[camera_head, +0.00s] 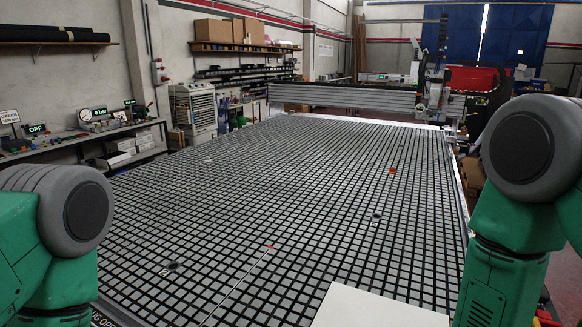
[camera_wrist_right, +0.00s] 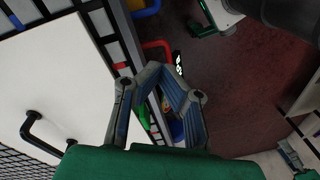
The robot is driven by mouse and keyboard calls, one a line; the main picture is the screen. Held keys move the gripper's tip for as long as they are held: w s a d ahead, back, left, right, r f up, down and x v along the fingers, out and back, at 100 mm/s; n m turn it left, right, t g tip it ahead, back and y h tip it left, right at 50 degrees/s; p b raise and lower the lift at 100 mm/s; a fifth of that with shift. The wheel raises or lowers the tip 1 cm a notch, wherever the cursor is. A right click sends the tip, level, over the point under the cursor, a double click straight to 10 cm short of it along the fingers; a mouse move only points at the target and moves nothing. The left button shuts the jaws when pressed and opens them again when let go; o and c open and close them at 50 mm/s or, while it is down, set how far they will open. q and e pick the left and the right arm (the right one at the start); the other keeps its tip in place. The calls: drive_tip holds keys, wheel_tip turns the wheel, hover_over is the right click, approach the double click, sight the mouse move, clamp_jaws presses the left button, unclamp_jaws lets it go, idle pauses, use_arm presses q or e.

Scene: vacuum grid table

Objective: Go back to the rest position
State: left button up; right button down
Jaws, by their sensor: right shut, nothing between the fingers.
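My right gripper (camera_wrist_right: 157,78) shows in the right wrist view, its two grey-blue fingers shut with nothing held. It hangs off the edge of the grid table, above the reddish floor. In the head view only the green and grey links of my arms show, one at the left edge and one at the right edge. The black and grey grid table (camera_head: 250,200) fills the middle of the head view.
A white panel (camera_head: 375,308) lies at the near edge of the table. A gantry (camera_head: 345,95) spans the table's far end. A shelf bench (camera_head: 80,140) stands left. The grid is mostly clear.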

drive_tip(key=s+d+f+m+h, duration=0.1)
drive_tip(key=s+d+f+m, duration=0.1)
drive_tip(key=s+d+m, duration=0.35)
drive_tip(key=s+d+f+m, duration=0.1)
drive_tip(key=s+d+m, duration=0.15)
drive_tip(key=s, duration=0.65)
wheel_tip(320, 180, down, 19)
drive_tip(key=w+a+t+b, duration=0.1)
drive_tip(key=w+b, duration=0.2)
drive_tip(key=b, duration=1.6)
drive_tip(key=shift+a+r+n, duration=0.15)
drive_tip(key=shift+a+n, duration=0.1)
drive_tip(key=shift+n, duration=0.15)
